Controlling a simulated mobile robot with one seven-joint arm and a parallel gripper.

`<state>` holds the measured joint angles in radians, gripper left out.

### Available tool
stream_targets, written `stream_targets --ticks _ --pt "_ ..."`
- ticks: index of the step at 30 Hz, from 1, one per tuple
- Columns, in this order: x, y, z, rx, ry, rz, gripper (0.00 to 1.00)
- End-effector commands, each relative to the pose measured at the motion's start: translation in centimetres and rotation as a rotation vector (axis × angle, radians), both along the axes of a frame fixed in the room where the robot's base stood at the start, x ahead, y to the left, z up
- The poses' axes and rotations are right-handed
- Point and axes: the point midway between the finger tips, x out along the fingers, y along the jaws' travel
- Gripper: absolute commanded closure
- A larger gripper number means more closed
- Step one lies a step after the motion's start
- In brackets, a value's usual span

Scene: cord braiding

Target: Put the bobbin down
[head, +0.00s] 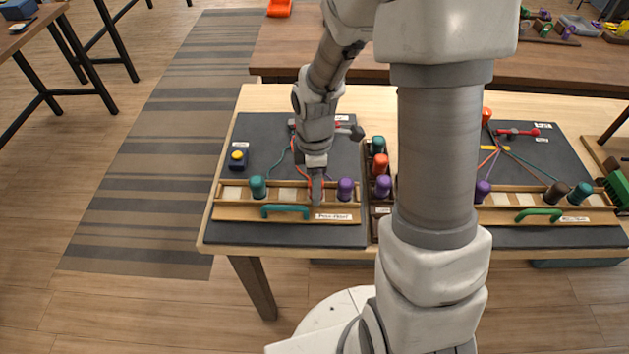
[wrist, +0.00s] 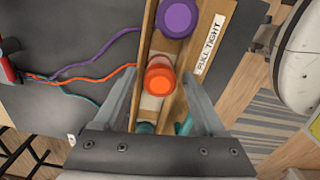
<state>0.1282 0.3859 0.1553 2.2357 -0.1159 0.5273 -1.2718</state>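In the wrist view an orange bobbin (wrist: 160,80) stands on a pale pad in the wooden rack (wrist: 204,45), its orange cord running off to the left. My gripper (wrist: 160,75) has one finger on each side of it, with a visible gap on both sides, so it looks open around the bobbin. In the head view my gripper (head: 316,190) is down at the rack (head: 240,213), between a teal bobbin (head: 257,187) and a purple bobbin (head: 345,189). My gripper mostly hides the orange bobbin there. The purple bobbin also shows in the wrist view (wrist: 178,18).
A teal handle (head: 285,208) is on the rack's front, beside a label. Several spare bobbins (head: 378,145) stand in a holder to the right. A second braiding board (head: 560,150) lies beyond my arm.

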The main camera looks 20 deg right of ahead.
Motion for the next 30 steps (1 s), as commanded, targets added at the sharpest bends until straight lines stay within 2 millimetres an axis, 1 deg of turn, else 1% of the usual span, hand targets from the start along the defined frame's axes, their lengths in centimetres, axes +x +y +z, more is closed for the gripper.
stream_targets --ticks 5,8,11,18,21,24,30 --pt "0.0 0.0 0.2 0.000 0.000 0.000 0.27" --pt "0.0 0.0 1.0 0.000 -0.001 0.000 0.27" --pt "0.1 0.0 2.7 0.000 -0.005 -0.002 0.27" --pt "0.1 0.0 8.2 0.000 -0.006 -0.002 0.27" --pt "0.1 0.0 10.0 -0.001 -0.004 -0.001 0.27" --pt "0.1 0.0 11.5 -0.001 -0.004 0.000 0.27" --pt "-0.1 0.0 13.1 -0.002 -0.008 -0.017 0.27"
